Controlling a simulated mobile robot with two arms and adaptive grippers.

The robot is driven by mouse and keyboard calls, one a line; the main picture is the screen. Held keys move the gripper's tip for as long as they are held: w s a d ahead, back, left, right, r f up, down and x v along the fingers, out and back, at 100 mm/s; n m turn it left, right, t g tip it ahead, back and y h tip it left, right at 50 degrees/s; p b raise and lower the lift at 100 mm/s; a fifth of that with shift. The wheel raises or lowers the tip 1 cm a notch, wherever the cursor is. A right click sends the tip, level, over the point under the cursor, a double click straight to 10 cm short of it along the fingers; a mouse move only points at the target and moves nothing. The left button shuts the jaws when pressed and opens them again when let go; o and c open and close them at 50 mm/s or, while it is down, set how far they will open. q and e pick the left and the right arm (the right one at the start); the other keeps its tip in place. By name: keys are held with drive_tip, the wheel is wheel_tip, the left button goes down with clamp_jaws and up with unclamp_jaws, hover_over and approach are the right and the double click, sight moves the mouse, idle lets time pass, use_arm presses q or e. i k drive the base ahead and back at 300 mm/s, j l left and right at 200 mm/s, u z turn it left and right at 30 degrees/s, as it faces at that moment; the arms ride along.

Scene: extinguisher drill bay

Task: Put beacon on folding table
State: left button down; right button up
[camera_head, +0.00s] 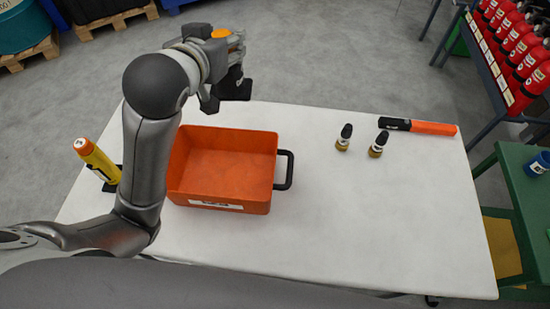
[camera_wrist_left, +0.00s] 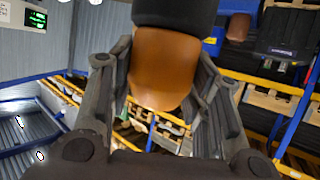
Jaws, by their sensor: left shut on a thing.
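The beacon, an amber dome with a black base (camera_wrist_left: 165,70), is between the fingers of my left gripper (camera_wrist_left: 165,90) in the left wrist view. The fingers close on its amber part, with the black base pointing away from the palm. In the head view my left gripper (camera_head: 236,62) is raised near the far left edge of the white folding table (camera_head: 330,225), beyond the orange bin. My right gripper is not in view.
An orange bin (camera_head: 216,207) with a black handle stands on the table's left. A yellow cylinder (camera_head: 97,160) is at the left. The table's front right is clear.

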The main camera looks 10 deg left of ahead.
sight(354, 213)
drive_tip(key=l, duration=0.45)
drive_tip(key=k+l+u, duration=0.1)
drive_tip(key=l, duration=0.3)
drive_tip(key=k+l, duration=0.1)
drive_tip(key=l, duration=0.3)
drive_tip(key=k+l, duration=0.1)
drive_tip(key=l, duration=0.35)
drive_tip(key=u, duration=0.05)
